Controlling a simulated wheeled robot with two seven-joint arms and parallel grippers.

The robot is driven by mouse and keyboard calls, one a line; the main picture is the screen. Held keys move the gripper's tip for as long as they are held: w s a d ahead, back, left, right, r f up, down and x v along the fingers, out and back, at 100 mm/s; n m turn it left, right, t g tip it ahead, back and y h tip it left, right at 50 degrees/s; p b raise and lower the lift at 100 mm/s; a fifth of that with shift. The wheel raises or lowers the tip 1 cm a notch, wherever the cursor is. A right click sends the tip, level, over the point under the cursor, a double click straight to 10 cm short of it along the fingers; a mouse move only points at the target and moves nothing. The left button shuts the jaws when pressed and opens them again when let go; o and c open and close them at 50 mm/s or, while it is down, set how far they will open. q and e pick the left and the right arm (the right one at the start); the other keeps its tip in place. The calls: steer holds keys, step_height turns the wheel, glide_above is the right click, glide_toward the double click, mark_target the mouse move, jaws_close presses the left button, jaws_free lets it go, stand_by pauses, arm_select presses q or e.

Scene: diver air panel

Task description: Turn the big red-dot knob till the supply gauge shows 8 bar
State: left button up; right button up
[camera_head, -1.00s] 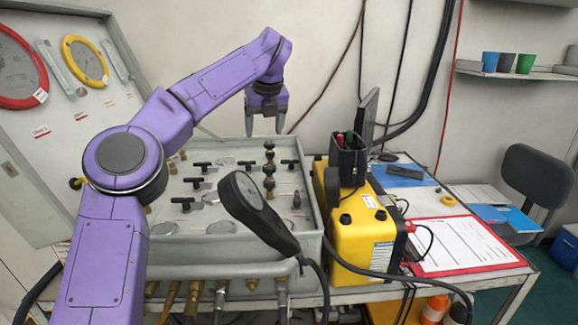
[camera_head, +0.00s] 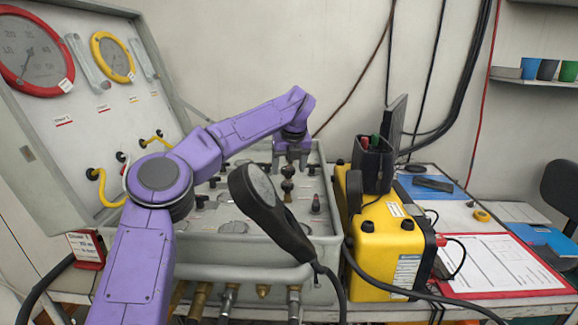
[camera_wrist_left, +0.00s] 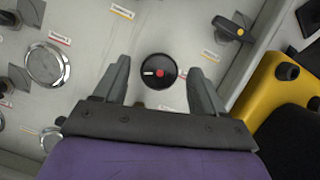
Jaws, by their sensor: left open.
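The big black knob with a red dot and a white mark (camera_wrist_left: 158,72) is on the grey panel, in the left wrist view. My left gripper (camera_wrist_left: 159,68) is open, its two fingers apart on either side of the knob in that view; I see no contact. In the head view my left gripper (camera_head: 290,163) points down over the back of the panel box (camera_head: 225,245), and I cannot pick out the knob there. On the raised lid are a large red-rimmed gauge (camera_head: 33,52) and a yellow-rimmed gauge (camera_head: 113,57); their labels are too small to read. My right gripper is out of view.
A black handheld gauge (camera_head: 265,205) stands in front of the panel. Brass and black valve knobs (camera_head: 288,185) rise near my gripper. A yellow case (camera_head: 385,245) stands at the panel's right. A red-edged clipboard (camera_head: 500,265) lies on the table.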

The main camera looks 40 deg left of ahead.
arm_select(q)
steer(key=shift+f, duration=0.1)
steer(key=shift+c, duration=0.4)
steer(key=c, duration=1)
steer(key=m+t+p, duration=0.1)
steer(key=m, duration=0.2)
steer(key=shift+s+a+h, duration=0.15)
steer(key=shift+h, duration=0.25)
steer(key=shift+m+h, duration=0.3)
steer(key=shift+m, duration=0.6)
steer(key=shift+t, duration=0.3)
steer(key=o, duration=1.1)
